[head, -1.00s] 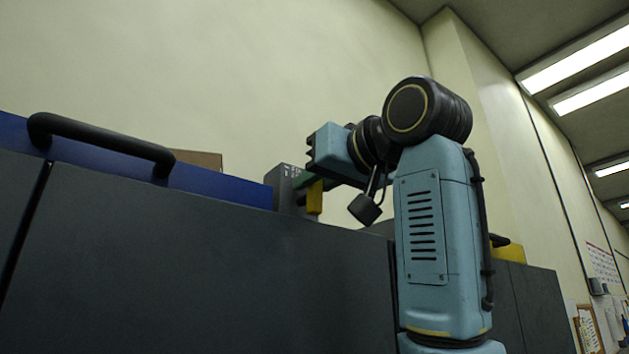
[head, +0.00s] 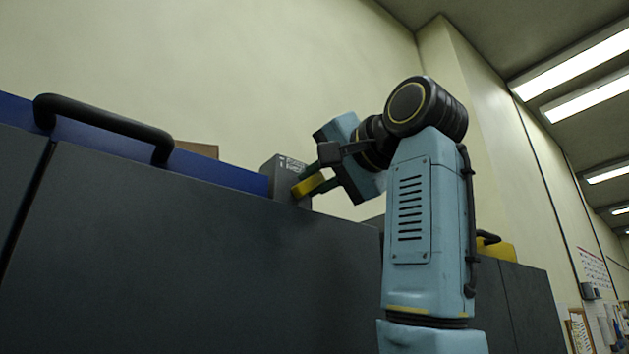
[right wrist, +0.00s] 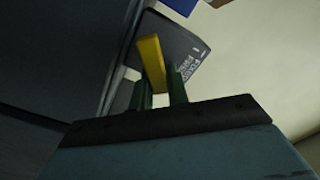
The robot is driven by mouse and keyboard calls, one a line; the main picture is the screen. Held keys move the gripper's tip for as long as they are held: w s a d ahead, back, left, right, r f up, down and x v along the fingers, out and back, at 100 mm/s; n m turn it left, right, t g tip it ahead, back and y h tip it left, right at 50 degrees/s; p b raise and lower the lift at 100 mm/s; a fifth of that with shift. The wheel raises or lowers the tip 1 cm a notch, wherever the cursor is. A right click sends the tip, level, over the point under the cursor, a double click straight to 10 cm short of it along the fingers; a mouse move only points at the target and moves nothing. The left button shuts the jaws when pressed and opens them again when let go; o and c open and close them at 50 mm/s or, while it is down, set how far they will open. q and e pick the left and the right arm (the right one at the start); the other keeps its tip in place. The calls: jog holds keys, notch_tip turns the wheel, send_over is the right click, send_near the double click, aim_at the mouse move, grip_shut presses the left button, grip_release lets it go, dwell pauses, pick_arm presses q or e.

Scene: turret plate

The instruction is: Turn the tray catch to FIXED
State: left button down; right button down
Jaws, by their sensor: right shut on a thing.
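The tray catch is a grey block (head: 284,172) with a yellow lever (head: 306,186), at the end of the blue tray edge in the head view. The lever is tilted there, its lower end to the left. My right gripper (head: 314,180) is shut on the lever. In the right wrist view the yellow lever (right wrist: 152,58) stands between the two dark green fingers (right wrist: 160,88), in front of the grey block (right wrist: 178,50). My left gripper is not in view.
A blue panel (head: 225,174) with a black handle (head: 105,122) runs along the cabinet top at left. The dark grey cabinet front (head: 190,255) fills the lower part. A yellow part (head: 495,249) sits behind my right arm. The pale wall above is clear.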

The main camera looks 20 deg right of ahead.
jog(key=m, duration=0.2)
jog(key=m+b, duration=0.1)
jog(key=m, duration=0.1)
jog(key=shift+d+f+m, duration=0.2)
jog(key=shift+f+m, duration=0.1)
jog(key=shift+f, duration=0.05)
jog(key=shift+w+f+m+b, duration=0.1)
jog(key=shift+f+m+b, duration=0.1)
jog(key=shift+m, duration=0.65)
jog(key=shift+f+m+b, duration=0.1)
jog(key=shift+m+b, duration=0.05)
jog(key=shift+m, duration=0.7)
jog(key=c, duration=1.4)
grip_release()
jog(key=shift+d, duration=0.1)
jog(key=shift+o, duration=0.2)
jog(key=b+v, duration=0.5)
jog(key=v, duration=0.8)
jog(key=shift+s+b, duration=0.25)
jog(key=shift+b, duration=0.1)
